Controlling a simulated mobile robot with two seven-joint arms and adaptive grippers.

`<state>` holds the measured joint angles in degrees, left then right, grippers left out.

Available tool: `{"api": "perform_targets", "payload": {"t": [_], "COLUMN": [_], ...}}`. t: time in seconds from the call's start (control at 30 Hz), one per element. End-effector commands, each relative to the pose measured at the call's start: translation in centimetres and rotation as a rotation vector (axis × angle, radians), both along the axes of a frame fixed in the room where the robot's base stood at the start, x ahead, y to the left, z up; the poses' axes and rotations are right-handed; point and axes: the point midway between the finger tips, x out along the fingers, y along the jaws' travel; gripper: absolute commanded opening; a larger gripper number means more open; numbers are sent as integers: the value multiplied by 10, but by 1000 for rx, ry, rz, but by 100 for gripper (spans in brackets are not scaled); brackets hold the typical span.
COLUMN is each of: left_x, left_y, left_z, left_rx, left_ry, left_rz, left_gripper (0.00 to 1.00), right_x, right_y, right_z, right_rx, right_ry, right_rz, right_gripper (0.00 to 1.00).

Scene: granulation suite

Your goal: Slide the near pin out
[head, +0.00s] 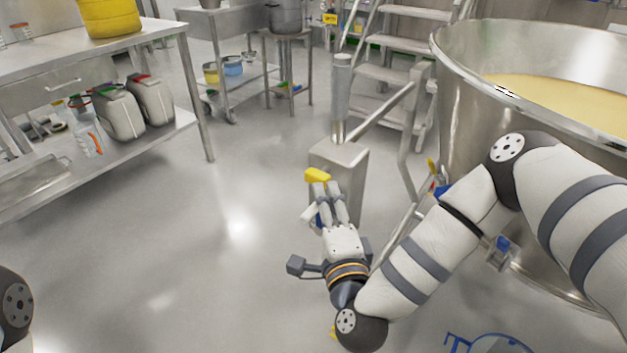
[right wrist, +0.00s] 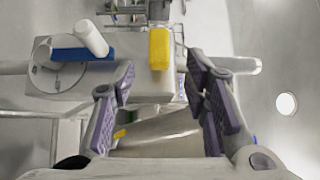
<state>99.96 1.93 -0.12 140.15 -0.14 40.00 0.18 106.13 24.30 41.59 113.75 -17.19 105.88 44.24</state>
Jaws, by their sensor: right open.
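A yellow pin grip (head: 317,175), which I take to be the near pin, sits at the upper left corner of a steel post box (head: 346,158). In the right wrist view the yellow grip (right wrist: 160,47) stands out from the box, ahead of the fingers. My right gripper (head: 327,192) points at it from the near side. Its fingers in the right wrist view (right wrist: 160,80) are open and apart, with the grip just beyond and roughly between the tips. I cannot tell whether they touch it. The pin's shaft is hidden. My left gripper is out of view.
A white lever (right wrist: 91,38) with a blue part (right wrist: 78,54) is on the box, left of the grip. A large steel bowl (head: 470,90) with yellowish contents stands right, by steps (head: 385,73). A steel bench (head: 150,30) is left. The floor between is clear.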

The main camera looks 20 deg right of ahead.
Motion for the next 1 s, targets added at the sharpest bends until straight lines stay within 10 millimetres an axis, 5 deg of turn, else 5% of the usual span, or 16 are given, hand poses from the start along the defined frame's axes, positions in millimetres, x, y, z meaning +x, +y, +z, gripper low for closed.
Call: {"api": "perform_targets", "payload": {"t": [0.3,0.67,0.87,1.0], "left_x": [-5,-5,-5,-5], "left_y": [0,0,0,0], "left_z": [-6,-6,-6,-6], "left_rx": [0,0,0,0], "left_ry": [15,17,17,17], "left_rz": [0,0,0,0], "left_gripper": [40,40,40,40], "right_x": [71,84,84,83], "right_y": [-9,-10,-10,-10], "right_z": [-2,-1,-1,-1], "right_rx": [-2,-1,-1,-2], "right_ry": [2,4,4,4], "right_rz": [1,3,3,3], "right_gripper": [42,42,3,0]}}
